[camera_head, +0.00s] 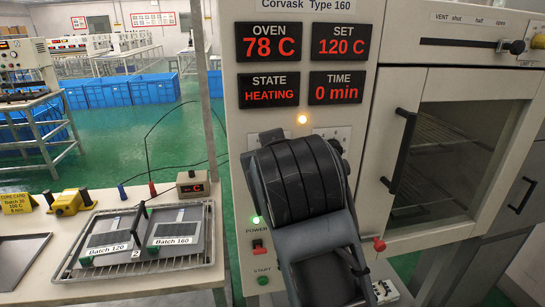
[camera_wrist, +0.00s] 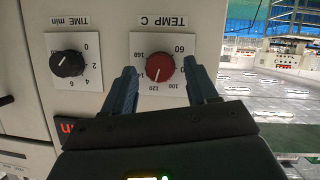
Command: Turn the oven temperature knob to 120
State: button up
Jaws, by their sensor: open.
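The red oven temperature knob (camera_wrist: 160,68) sits on a white dial plate labelled TEMP C, upside down in the wrist view. Its white pointer line is directed at about the 120 mark. My gripper (camera_wrist: 161,70) is open, with one finger on each side of the knob; gaps show between the fingers and the knob. In the head view my dark arm covers the knob. The SET display (camera_head: 340,41) reads 120 C, and the OVEN display (camera_head: 269,42) reads 78 C.
A black TIME knob (camera_wrist: 67,64) is beside the temperature dial. The STATE display (camera_head: 269,88) reads HEATING, and the TIME display (camera_head: 337,87) reads 0 min. The oven door handle (camera_head: 400,150) stands out at right. A tray (camera_head: 75,270) holds plates labelled Batch 120 and Batch 160.

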jog(key=b+v, duration=0.1)
jog(key=v, duration=0.6)
jog(key=shift+s, duration=0.25)
jog(key=shift+d, duration=0.1)
